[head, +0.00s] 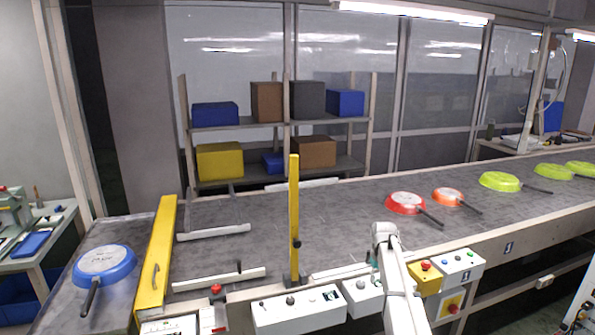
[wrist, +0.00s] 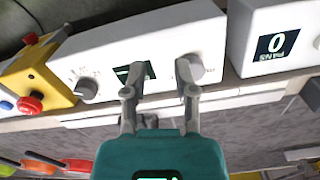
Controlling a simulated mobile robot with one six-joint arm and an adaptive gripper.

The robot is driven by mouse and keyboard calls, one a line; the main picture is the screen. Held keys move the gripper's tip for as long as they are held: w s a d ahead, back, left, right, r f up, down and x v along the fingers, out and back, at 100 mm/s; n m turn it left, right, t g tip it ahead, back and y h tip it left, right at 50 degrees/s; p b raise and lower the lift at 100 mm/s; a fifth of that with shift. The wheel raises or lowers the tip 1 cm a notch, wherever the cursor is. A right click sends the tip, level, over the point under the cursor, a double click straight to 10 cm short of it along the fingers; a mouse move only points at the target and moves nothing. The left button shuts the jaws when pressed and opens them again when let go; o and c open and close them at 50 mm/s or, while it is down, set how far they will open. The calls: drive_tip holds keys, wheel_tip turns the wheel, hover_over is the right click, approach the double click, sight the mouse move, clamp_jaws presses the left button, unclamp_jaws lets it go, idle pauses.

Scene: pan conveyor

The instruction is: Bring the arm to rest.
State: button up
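My gripper (wrist: 160,80) shows in the wrist view with its two fingers apart and nothing between them. Its fingertips are in front of a white control box (wrist: 105,50) with a small dark display (wrist: 133,74) and two knobs. The right fingertip overlaps the right knob (wrist: 203,68); I cannot tell whether they touch. In the head view my arm (head: 395,275) reaches up from the bottom edge to the conveyor's near side, and the gripper is mostly hidden behind it.
The conveyor (head: 340,215) carries a red pan (head: 405,202), an orange pan (head: 447,196) and green pans (head: 499,181) at right. A blue pan (head: 104,263) lies left of a yellow barrier (head: 157,260). A yellow post (head: 294,220) stands left of my arm. A counter box (wrist: 245,22) reads 0.

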drive_tip(key=s+a+r+p, duration=0.1)
drive_tip(key=s+a, duration=0.2)
drive_tip(key=s, duration=0.7)
drive_tip(key=s+a+r+p, duration=0.1)
drive_tip(key=s+a, duration=0.3)
drive_tip(key=s, duration=0.7)
drive_tip(key=s+a+r+m+p, duration=0.1)
drive_tip(key=s+a, duration=0.3)
drive_tip(key=s, duration=0.7)
drive_tip(key=shift+r+p, duration=0.6)
drive_tip(key=shift+w+d, duration=0.1)
drive_tip(key=shift+o, duration=1.4)
